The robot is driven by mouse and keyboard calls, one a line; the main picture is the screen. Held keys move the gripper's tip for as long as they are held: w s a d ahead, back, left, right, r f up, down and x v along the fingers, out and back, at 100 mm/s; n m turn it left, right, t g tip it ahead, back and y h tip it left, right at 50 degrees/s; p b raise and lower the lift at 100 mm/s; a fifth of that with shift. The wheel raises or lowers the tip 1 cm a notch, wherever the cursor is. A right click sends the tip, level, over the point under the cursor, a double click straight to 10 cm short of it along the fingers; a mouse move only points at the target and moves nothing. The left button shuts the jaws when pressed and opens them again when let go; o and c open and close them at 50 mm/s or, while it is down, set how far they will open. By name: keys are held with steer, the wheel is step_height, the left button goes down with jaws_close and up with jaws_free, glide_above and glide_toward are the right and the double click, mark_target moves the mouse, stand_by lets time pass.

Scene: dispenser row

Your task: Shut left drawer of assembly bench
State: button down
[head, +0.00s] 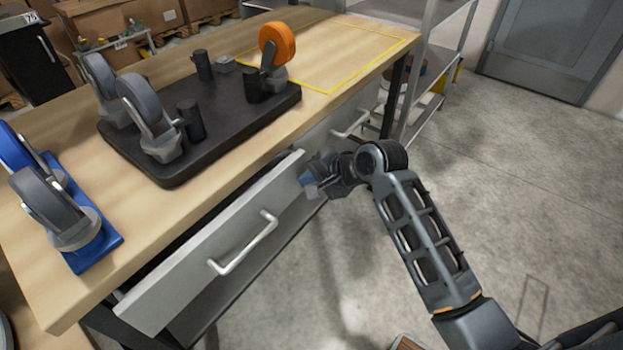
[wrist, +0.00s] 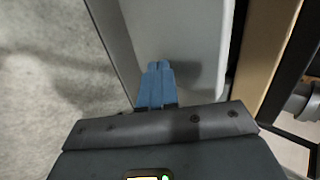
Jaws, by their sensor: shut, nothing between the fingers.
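The left drawer (head: 205,260) of the assembly bench stands pulled out, its grey front clear of the bench edge. Its bar handle (head: 245,245) is on the middle of that front. My gripper (head: 311,188) is at the right end of the drawer front, with its blue fingers together and empty. In the wrist view the shut fingers (wrist: 158,75) point along a light grey drawer surface (wrist: 185,30); I cannot tell whether they touch it. The bench top (head: 225,195) is wooden.
The right drawer's handle (head: 350,124) shows beyond my gripper. A black fixture board (head: 225,125) with casters and a blue tray (head: 95,245) with casters rest on the bench top. A shelf rack (head: 425,90) stands behind. The floor at right is clear.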

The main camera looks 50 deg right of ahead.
mark_target(298, 168)
steer(key=shift+w+r+p, duration=0.1)
steer(key=shift+w+p, duration=0.35)
steer(key=shift+w, duration=1.9)
steer(key=shift+r, duration=0.1)
steer(key=v, duration=0.8)
steer(key=s+a+f+n+t+h, duration=0.1)
steer(key=s+a+f+n, duration=0.1)
steer(key=s+a+n, duration=0.45)
steer(key=s+a+f+n+t+h, duration=0.1)
steer(key=s+a+f+n, duration=0.15)
steer(key=s, duration=0.65)
steer(key=s+a+r+n+t+y, duration=0.1)
steer(key=s+a+r+n, duration=0.3)
steer(key=s, duration=0.3)
steer(key=s+a+r+n+t+y, duration=0.1)
steer(key=s+a+r+n+t, duration=0.1)
steer(key=s+a+r+n, duration=0.3)
step_height(298, 168, up, 3)
steer(key=s+a, duration=0.1)
steer(key=s, duration=0.1)
steer(key=shift+s+f, duration=0.2)
steer(key=shift+s, duration=0.05)
